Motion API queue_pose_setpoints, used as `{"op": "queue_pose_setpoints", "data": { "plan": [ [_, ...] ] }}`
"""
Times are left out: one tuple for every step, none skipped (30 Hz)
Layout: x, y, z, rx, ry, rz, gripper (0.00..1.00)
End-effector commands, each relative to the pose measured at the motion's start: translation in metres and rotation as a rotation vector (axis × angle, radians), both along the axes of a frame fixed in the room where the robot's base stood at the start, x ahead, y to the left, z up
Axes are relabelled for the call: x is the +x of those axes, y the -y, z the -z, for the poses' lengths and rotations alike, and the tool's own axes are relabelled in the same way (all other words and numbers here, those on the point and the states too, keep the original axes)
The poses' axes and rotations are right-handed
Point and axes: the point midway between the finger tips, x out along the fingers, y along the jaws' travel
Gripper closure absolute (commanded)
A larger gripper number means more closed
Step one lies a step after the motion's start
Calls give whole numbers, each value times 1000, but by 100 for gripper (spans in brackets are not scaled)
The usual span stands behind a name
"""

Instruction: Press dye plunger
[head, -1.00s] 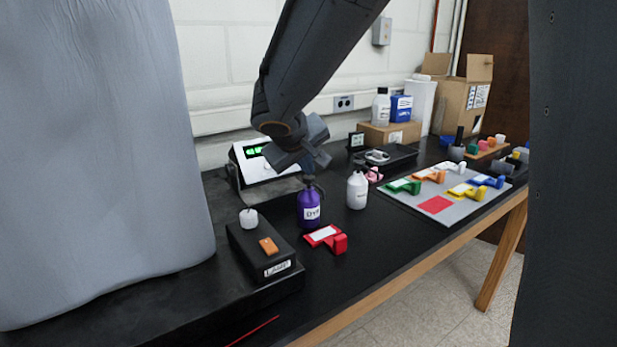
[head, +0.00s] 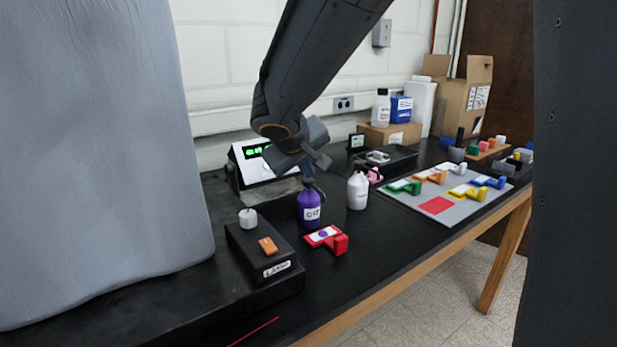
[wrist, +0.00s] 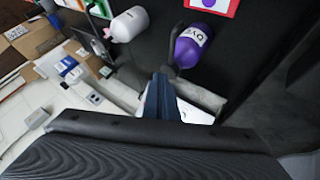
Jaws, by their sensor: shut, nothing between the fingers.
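The purple dye bottle (head: 310,208) stands upright on the black table, with a dark plunger top and a white label. It also shows in the wrist view (wrist: 189,47). My gripper (head: 312,176) is shut and points down directly above the bottle's top, at or very near the plunger; contact cannot be told for certain. In the wrist view my shut fingers (wrist: 162,90) reach toward the bottle's top. A red block with a white card (head: 326,239) lies in front of the bottle, and the card bears a purple spot.
A white bottle (head: 357,191) stands just right of the dye bottle. A black lamp box (head: 262,250) with an orange switch is at front left. A device with a green display (head: 262,160) stands behind. A grey board (head: 440,200) with coloured pieces lies at right.

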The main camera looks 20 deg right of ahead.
Motion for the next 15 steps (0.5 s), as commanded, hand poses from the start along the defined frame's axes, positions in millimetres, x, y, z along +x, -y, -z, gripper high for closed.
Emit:
{"op": "queue_pose_setpoints", "data": {
  "plan": [
    [0, 0, 1, 0, -2, 1, 100],
    [-1, 0, 1, -1, -2, 0, 100],
    [-1, 0, 1, -1, -2, 0, 100],
    [-1, 0, 1, -1, -2, 0, 100],
    [-1, 0, 1, -1, -2, 0, 100],
    [-1, 0, 1, -1, -2, 0, 100],
    [-1, 0, 1, -1, -2, 0, 100],
    [-1, 0, 1, 0, -2, 0, 100],
    [-1, 0, 1, -1, -2, 0, 100],
    [-1, 0, 0, -1, -2, 0, 100],
    [-1, 0, 0, 1, -2, 1, 100],
    [-1, 0, -2, 0, -2, 1, 100],
    [-1, 0, -3, 0, -2, 1, 100],
    [-1, 0, -4, 0, -2, 1, 100],
    [-1, 0, -6, 0, -1, 1, 100]
  ]
}}
